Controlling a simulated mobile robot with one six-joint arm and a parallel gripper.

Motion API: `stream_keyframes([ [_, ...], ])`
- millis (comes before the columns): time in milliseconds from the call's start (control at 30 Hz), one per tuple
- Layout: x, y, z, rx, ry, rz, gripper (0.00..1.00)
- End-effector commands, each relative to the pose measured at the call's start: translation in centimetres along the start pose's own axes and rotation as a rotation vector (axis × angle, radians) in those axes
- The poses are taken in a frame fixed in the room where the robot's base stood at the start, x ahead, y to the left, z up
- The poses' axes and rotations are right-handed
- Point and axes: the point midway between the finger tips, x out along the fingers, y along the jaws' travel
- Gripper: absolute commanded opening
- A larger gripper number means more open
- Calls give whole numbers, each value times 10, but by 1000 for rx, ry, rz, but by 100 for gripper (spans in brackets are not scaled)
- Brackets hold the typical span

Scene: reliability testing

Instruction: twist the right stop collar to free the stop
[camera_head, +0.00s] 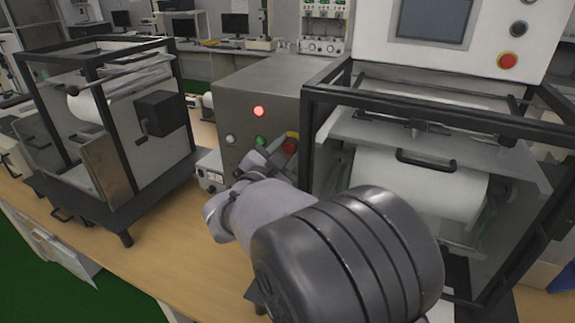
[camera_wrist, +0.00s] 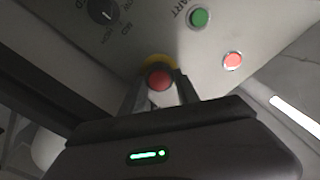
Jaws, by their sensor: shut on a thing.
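The red stop button (camera_wrist: 159,79) with its yellow collar (camera_wrist: 153,62) sits on the grey panel in the wrist view. The two fingers of my gripper (camera_wrist: 161,90) stand on either side of it, shut on the stop. In the head view the red stop (camera_head: 290,146) shows at the right of the grey control box's front, with the yellow collar (camera_head: 293,135) partly showing. My gripper (camera_head: 279,153) reaches up to it there, and its fingertips are partly hidden by my own wrist.
The grey control box (camera_head: 255,85) carries a lit red lamp (camera_head: 259,111), a green button (camera_head: 260,141) and a white button (camera_head: 230,138). A black-framed machine with a white roll (camera_head: 420,185) stands close on the right; another framed machine (camera_head: 105,120) stands left.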

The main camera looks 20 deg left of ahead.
Motion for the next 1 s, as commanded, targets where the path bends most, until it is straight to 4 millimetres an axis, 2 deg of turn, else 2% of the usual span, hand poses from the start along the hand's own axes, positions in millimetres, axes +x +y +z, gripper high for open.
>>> stream_keyframes([
  [33,0,4,6,34,-1,0,0],
  [400,0,3,4,255,-1,1,0],
  [1000,0,2,1,333,-2,2,0],
])
